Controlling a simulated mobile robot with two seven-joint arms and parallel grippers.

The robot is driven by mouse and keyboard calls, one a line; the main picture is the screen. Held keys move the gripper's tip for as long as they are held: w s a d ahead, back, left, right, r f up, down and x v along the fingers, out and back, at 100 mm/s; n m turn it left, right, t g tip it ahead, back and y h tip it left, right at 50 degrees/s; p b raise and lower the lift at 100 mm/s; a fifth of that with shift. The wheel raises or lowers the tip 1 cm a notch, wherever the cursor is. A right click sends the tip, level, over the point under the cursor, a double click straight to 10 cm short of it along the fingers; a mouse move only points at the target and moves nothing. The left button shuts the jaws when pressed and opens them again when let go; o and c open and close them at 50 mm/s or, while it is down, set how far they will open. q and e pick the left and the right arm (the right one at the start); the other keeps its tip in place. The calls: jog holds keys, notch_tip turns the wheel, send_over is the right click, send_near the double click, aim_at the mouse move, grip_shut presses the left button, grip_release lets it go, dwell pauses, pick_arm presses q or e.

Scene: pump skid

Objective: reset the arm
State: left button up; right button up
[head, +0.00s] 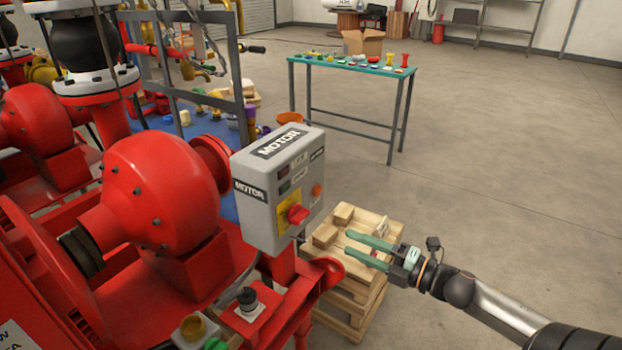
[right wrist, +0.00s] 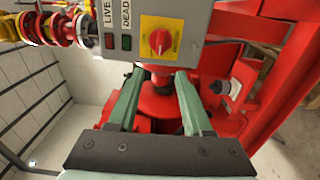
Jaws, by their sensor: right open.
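My right gripper (head: 348,243) is in the lower right half of the head view. Its arm comes in from the lower right corner. Its two green fingers are apart and nothing is between them. It is in front of the stacked wooden pallets (head: 372,222), to the right of the grey motor box (head: 262,205). In the right wrist view the open fingers (right wrist: 158,76) point toward the motor box (right wrist: 200,18) and its red knob on a yellow plate (right wrist: 159,40). The fingers look clear of the box. My left gripper is not in view.
A red pump (head: 165,190) and its red frame fill the left of the head view. A green-topped table (head: 345,64) with small parts and a cardboard box (head: 363,42) stands behind. The concrete floor (head: 510,170) on the right is clear.

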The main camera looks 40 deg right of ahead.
jog(key=s+a+f+m+g+h+p, duration=0.2)
jog(key=s+a+f+m+h, duration=0.15)
jog(key=f+m, duration=0.35)
jog(key=s+a+f+m+g+h+p, duration=0.1)
jog(key=s+a+f+m+h, duration=0.15)
jog(key=a+f+m, duration=0.35)
jog(key=s+a+f+m+g+y+p, duration=0.1)
jog(key=s+a+f+m+g, duration=0.3)
jog(key=s+a+f+m, duration=0.3)
jog(key=a, duration=0.5)
jog(key=shift+s+f+m+g, duration=0.15)
jog(key=shift+s+m+g, duration=0.15)
jog(key=shift+s, duration=0.1)
jog(key=shift+s, duration=0.1)
